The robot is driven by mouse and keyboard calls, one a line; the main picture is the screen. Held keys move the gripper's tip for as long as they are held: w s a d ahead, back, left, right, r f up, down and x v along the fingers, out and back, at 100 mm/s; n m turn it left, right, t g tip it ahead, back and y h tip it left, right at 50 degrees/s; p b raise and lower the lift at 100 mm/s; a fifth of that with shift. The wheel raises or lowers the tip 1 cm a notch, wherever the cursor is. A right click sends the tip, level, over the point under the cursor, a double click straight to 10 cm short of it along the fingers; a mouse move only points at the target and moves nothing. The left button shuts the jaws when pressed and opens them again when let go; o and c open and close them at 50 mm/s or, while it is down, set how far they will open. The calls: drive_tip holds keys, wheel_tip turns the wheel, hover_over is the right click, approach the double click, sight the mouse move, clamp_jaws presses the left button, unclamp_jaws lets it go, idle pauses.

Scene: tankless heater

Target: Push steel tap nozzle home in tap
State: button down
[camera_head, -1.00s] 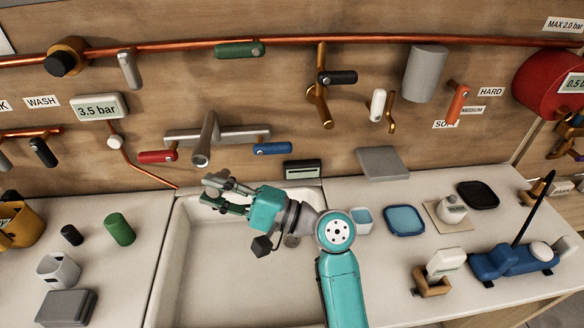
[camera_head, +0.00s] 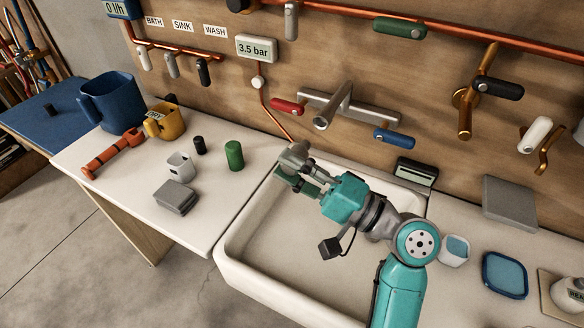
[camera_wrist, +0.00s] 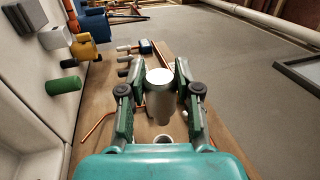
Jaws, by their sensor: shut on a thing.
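The steel tap (camera_head: 349,106) is a grey wall mixer with a spout pointing out over the sink, a red handle (camera_head: 287,107) on its left and a blue handle (camera_head: 394,139) on its right. My gripper (camera_head: 300,172) is below and left of the spout's end, apart from it, above the sink's back left rim. It is shut on a grey cylinder, the steel nozzle (camera_head: 294,155). In the wrist view the nozzle (camera_wrist: 160,100) stands between the green finger pads, its pale round end showing. Its other end is partly hidden.
The white sink (camera_head: 238,262) lies under my arm. On the left counter stand a green cylinder (camera_head: 234,155), a black cylinder (camera_head: 199,145), a white cup (camera_head: 181,168) and a grey box (camera_head: 175,197). A copper pipe (camera_head: 275,118) runs down the wall near my gripper.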

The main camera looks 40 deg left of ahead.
sight(305, 146)
drive_tip(key=shift+w+a, duration=0.2)
drive_tip(key=shift+w, duration=0.65)
drive_tip(key=shift+w+a, duration=0.25)
drive_tip(key=shift+w, duration=0.6)
drive_tip(key=shift+w+a, duration=0.2)
drive_tip(key=shift+w, duration=0.65)
drive_tip(key=shift+w+a, duration=0.2)
drive_tip(key=shift+w, duration=0.6)
drive_tip(key=shift+w+a, duration=0.15)
drive_tip(key=shift+w, duration=0.6)
drive_tip(key=c, duration=0.7)
unclamp_jaws()
drive_tip(key=shift+v, duration=3.75)
